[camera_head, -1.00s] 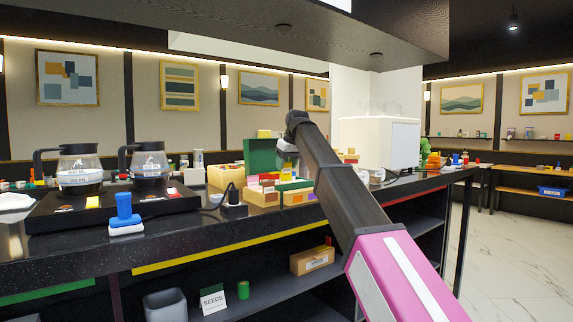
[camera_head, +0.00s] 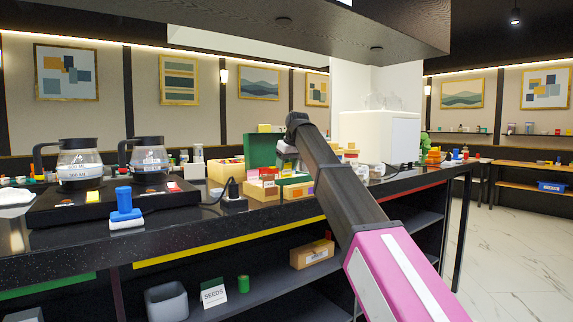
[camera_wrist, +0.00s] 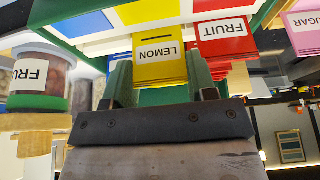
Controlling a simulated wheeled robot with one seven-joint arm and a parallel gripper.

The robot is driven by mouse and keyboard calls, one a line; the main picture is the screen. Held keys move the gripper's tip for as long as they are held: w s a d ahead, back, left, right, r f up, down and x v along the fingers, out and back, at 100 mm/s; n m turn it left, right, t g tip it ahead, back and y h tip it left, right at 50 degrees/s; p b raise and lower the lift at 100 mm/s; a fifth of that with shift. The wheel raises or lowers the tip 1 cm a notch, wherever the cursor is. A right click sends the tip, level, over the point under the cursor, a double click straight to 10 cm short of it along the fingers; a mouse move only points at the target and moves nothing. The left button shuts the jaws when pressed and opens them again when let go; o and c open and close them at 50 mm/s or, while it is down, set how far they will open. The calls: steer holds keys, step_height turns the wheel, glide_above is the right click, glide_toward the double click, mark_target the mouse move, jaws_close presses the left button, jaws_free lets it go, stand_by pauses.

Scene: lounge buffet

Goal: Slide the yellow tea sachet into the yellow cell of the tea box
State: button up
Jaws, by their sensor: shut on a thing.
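The tea box stands on the dark counter in the head view, with its green lid (camera_head: 262,150) raised and a wooden front (camera_head: 264,191). My gripper (camera_head: 287,160) is over the box beside the lid, small and partly hidden by my arm. In the wrist view, my gripper (camera_wrist: 160,88) is shut on the yellow tea sachet (camera_wrist: 160,68), labelled LEMON, between its two fingers. A yellow patch (camera_wrist: 145,11) of the box lies just beyond the sachet. A red FRUIT stack (camera_wrist: 224,38) sits beside it. Whether the sachet touches the cell cannot be told.
A FRUIT jar (camera_wrist: 39,80) is at left in the wrist view, and a pink SUGAR thing (camera_wrist: 302,28) at right. Two coffee pots (camera_head: 80,165) stand left on the counter. A white appliance (camera_head: 380,138) stands behind right. A blue-handled thing (camera_head: 125,205) is near the front edge.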

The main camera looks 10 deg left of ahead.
steer(key=shift+f, duration=0.65)
steer(key=o, duration=0.9)
steer(key=shift+s+r, duration=0.1)
steer(key=shift+r, duration=2.9)
